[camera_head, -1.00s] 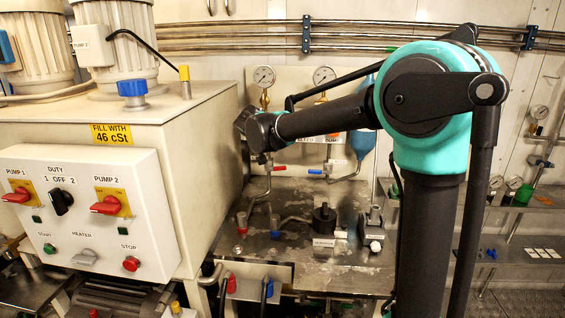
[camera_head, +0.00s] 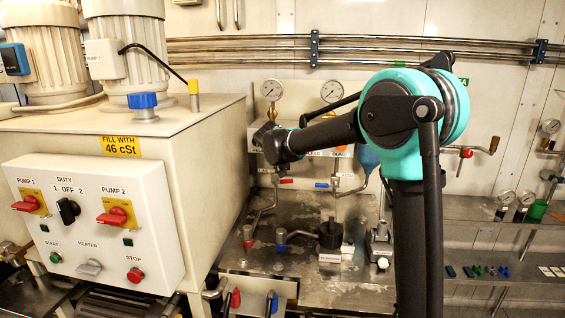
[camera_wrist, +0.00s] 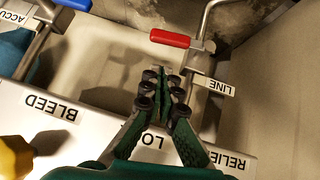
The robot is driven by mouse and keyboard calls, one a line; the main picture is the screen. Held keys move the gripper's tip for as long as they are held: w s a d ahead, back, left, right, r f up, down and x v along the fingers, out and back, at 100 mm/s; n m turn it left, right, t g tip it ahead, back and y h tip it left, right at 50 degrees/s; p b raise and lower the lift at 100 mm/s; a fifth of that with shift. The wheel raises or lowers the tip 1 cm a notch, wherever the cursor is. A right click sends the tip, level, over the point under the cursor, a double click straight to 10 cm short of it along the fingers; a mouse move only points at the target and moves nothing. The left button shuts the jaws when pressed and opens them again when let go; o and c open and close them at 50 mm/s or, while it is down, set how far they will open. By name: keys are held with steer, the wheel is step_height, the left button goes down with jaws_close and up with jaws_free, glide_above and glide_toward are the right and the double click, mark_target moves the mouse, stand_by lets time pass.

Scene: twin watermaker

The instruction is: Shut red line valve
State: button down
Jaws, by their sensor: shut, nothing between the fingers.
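The red line valve handle (camera_wrist: 170,38) is in the upper middle of the wrist view, by a tag reading LINE. It lies crosswise to its metal pipe, reaching left from it. In the head view the red handle (camera_head: 286,181) shows as a small bar below my arm's end. My gripper (camera_wrist: 161,85) is shut and empty in the wrist view, with its tips below and left of the handle in the picture, apart from it. In the head view my fingers cannot be made out at the dark end of my arm.
A blue handle (camera_wrist: 74,3) on another pipe is at the wrist view's upper left. A pale block (camera_wrist: 55,122) labelled BLEED and RELIEF lies under my fingers. In the head view, two gauges (camera_head: 272,90) stand behind my arm, and a cream cabinet (camera_head: 200,170) stands left of it.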

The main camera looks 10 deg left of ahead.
mark_target(288, 180)
steer(key=f, duration=0.3)
steer(key=shift+s+d, duration=0.1)
steer(key=shift+d, duration=0.15)
steer(key=shift+s+d+f+m+y, duration=0.1)
steer(key=shift+d+f+m+y, duration=0.2)
steer(key=shift+f+y, duration=0.35)
